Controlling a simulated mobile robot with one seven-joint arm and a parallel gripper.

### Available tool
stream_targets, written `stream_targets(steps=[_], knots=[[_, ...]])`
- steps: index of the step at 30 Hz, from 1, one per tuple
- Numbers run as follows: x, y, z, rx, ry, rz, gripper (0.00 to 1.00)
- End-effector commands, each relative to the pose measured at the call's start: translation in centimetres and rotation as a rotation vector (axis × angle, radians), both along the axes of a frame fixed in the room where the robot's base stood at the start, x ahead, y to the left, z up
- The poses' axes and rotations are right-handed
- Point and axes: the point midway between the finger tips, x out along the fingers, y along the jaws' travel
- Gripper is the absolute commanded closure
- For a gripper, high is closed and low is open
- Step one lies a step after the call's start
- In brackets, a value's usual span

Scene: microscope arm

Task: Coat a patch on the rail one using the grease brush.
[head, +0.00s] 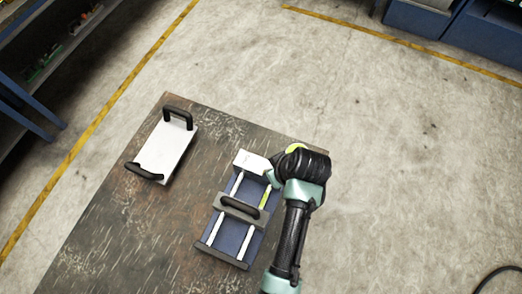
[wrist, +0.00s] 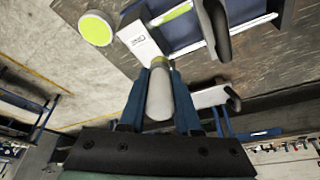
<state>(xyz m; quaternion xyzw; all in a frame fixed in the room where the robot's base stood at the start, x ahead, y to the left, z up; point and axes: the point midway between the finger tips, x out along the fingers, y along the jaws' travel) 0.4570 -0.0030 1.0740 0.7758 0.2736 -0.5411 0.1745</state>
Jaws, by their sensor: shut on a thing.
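A blue base carries two white rails: the left rail (head: 228,205) and the right rail (head: 250,238). The right rail has a yellow-green patch (head: 264,197) near its top end; this patch also shows in the wrist view (wrist: 174,12). I cannot tell which is rail one. A carriage with a black handle (head: 240,208) spans both rails. My gripper (wrist: 160,65) is shut on the grease brush, whose pale round handle (wrist: 160,95) sits between the blue fingers. The bristles are hidden. In the head view my wrist covers the gripper, beside the white end block (head: 248,162).
A round pot with yellow-green contents (wrist: 95,28) stands by the white block, partly hidden behind my wrist in the head view. A white plate with two black handles (head: 165,150) lies on the left of the dark table (head: 110,215). The table's lower left is clear.

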Motion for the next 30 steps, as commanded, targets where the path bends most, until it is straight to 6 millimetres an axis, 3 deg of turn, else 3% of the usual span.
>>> stream_targets(steps=[5,19,30], knots=[[-1.0,-0.6,0.0,-0.011,0.017,-0.001,1.0],[-1.0,-0.6,-4.6,-0.011,0.016,0.0,1.0],[-1.0,-0.6,-4.6,-0.011,0.016,0.0,1.0]])
